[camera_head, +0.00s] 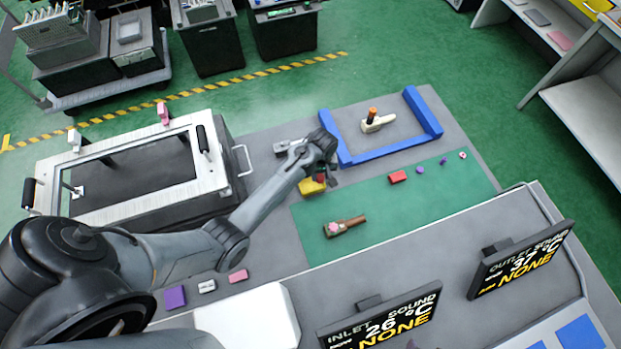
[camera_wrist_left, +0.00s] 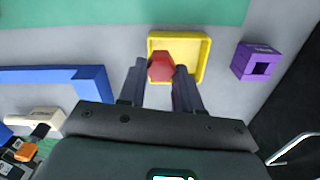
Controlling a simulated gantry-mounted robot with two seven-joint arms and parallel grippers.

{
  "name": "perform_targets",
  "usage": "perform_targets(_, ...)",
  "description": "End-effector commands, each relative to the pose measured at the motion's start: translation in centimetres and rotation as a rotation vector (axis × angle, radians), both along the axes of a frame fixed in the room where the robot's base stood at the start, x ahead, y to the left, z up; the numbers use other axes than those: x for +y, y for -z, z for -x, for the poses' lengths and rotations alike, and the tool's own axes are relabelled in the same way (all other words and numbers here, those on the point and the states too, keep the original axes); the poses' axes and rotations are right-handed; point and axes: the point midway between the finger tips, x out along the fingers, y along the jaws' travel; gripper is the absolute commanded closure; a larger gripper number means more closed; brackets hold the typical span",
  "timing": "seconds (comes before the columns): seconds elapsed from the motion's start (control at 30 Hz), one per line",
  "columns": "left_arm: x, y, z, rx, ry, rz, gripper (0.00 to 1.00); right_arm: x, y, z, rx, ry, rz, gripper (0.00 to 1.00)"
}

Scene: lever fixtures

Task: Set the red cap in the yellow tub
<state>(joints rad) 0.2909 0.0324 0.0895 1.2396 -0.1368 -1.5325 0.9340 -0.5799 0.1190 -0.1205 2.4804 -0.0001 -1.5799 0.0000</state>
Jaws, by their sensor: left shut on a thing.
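The yellow tub (camera_head: 308,188) is a small open square tray on the grey table, just left of the green mat. It also shows in the left wrist view (camera_wrist_left: 204,62). My left gripper (camera_head: 319,172) is over the tub and shut on the red cap (camera_wrist_left: 161,67). The cap is a small red faceted piece between the fingertips. In the left wrist view it overlaps the left part of the tub. I cannot tell whether it touches the tub floor. In the head view the gripper partly hides the cap and tub. My right gripper is not in view.
A purple block with a hole (camera_wrist_left: 258,62) stands beside the tub. A blue U-shaped border (camera_head: 390,152) surrounds a beige piece (camera_head: 378,124). The green mat (camera_head: 440,200) holds a red block (camera_head: 397,177) and a brown-handled piece (camera_head: 350,223). A white-framed fixture (camera_head: 130,165) stands left.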

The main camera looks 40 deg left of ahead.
Motion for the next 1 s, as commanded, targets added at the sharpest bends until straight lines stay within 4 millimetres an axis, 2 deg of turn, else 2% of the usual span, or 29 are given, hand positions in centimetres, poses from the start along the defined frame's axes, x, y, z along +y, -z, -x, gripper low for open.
perform_targets(0.1, 1.8, 1.2, 0.7, 0.001, -0.002, 0.000, 1.00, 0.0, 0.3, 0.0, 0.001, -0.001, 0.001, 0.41)
perform_targets(0.3, 3.2, 2.0, 1.2, -0.001, 0.000, 0.000, 1.00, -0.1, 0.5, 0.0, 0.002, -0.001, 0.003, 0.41)
perform_targets(0.47, 3.3, 2.7, 1.3, 0.000, 0.000, 0.000, 1.00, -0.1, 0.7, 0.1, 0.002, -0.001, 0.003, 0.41)
perform_targets(0.73, 3.3, 5.9, 1.3, 0.001, 0.001, -0.001, 1.00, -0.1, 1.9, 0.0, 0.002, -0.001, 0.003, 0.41)
perform_targets(1.0, 3.3, 6.1, 1.2, -0.001, 0.000, 0.000, 1.00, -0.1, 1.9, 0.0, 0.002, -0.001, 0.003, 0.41)
